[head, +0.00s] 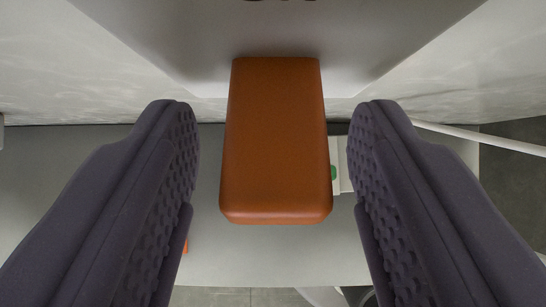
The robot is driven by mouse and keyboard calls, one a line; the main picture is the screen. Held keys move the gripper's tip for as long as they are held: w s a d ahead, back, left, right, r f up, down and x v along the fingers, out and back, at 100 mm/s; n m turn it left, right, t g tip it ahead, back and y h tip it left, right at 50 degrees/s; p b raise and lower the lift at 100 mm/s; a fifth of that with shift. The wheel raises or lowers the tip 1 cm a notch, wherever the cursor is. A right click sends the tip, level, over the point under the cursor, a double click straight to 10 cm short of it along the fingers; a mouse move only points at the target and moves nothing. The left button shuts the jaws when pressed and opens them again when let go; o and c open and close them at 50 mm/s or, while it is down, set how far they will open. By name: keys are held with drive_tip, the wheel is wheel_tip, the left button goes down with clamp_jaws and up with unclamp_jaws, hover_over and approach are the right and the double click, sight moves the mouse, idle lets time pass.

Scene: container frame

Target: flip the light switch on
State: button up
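The light switch shows as an orange-brown rectangular lever (275,140) in the middle of the head view. It stands out from a light grey housing (170,30) with part of a dark marking at the top edge. My gripper (273,140) is open, with one dark purple padded finger on each side of the lever. A gap shows between the lever and each finger, so neither seems to touch it. Which end of its travel the lever is at, I cannot tell.
White marbled wall surfaces (60,70) lie left and right of the housing. Below is a grey surface (265,262) with a small orange item by the left finger and a white item with a green spot (334,172) behind the lever. A pale bar (485,138) runs at right.

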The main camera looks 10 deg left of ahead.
drive_tip(key=shift+s+r, duration=0.1)
drive_tip(key=p+v, duration=0.2)
drive_tip(key=v, duration=0.5)
drive_tip(key=shift+s+r, duration=0.15)
drive_tip(key=shift+r, duration=0.1)
drive_tip(key=shift+a+f, duration=0.1)
